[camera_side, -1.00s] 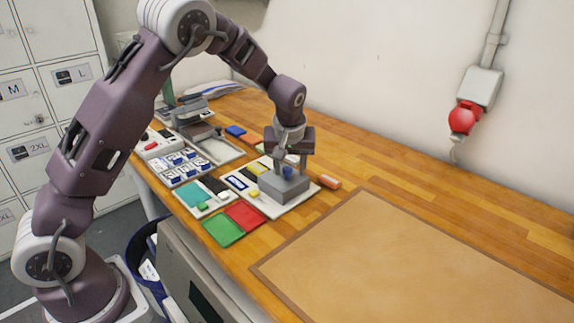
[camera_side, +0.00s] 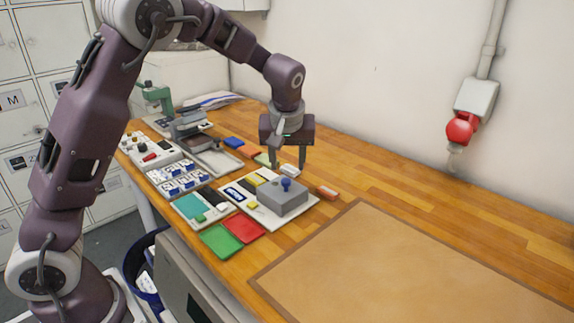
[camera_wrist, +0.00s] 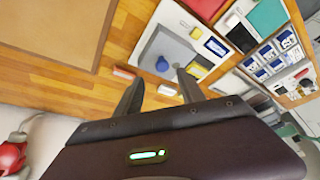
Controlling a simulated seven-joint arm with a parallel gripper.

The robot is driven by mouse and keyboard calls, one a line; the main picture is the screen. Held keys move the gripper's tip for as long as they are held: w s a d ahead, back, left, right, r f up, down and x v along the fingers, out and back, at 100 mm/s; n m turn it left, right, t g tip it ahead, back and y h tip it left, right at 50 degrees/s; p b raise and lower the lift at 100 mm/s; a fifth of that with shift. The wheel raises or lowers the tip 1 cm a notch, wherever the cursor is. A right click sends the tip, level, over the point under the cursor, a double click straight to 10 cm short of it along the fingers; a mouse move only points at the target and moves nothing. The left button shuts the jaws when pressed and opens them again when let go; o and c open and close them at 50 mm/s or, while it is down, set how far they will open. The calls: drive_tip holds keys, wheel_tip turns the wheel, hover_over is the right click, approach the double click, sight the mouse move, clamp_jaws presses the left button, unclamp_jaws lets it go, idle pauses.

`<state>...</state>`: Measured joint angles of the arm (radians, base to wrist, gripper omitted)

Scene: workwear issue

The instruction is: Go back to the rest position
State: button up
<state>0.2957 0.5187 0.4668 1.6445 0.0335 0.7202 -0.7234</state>
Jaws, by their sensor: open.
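My gripper (camera_side: 287,168) is open and empty. It hangs pointing down above the bench, a little behind the grey block with a blue knob (camera_side: 285,188). The block sits on a white board (camera_side: 257,212), together with small yellow, black and blue-framed pieces. In the wrist view my two fingers (camera_wrist: 158,98) are spread apart, with nothing between them. The grey block (camera_wrist: 160,52) and its blue knob show beyond the fingertips, apart from them.
Green (camera_side: 220,240) and red (camera_side: 243,228) squares lie in front of the board. A tray of blue-and-white labels (camera_side: 178,178) and a green-topped device (camera_side: 155,95) stand left. A brown mat (camera_side: 400,260) lies clear at right. A red plug (camera_side: 461,128) hangs on the wall.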

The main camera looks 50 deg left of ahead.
drive_tip(key=s+d+r+m+t+h, duration=0.1)
drive_tip(key=s+d+r+m+h, duration=0.1)
drive_tip(key=s+r, duration=0.45)
drive_tip(key=s+d+r+m+h, duration=0.15)
drive_tip(key=s+r, duration=0.25)
drive_tip(key=s, duration=0.6)
drive_tip(key=s+d+m, duration=0.1)
drive_tip(key=s+m, duration=0.1)
drive_tip(key=s, duration=0.6)
drive_tip(key=s+d+f+m+t, duration=0.1)
drive_tip(key=s+d+m, duration=0.1)
drive_tip(key=s, duration=0.6)
drive_tip(key=shift+d+f+m, duration=0.3)
drive_tip(key=shift+m, duration=0.45)
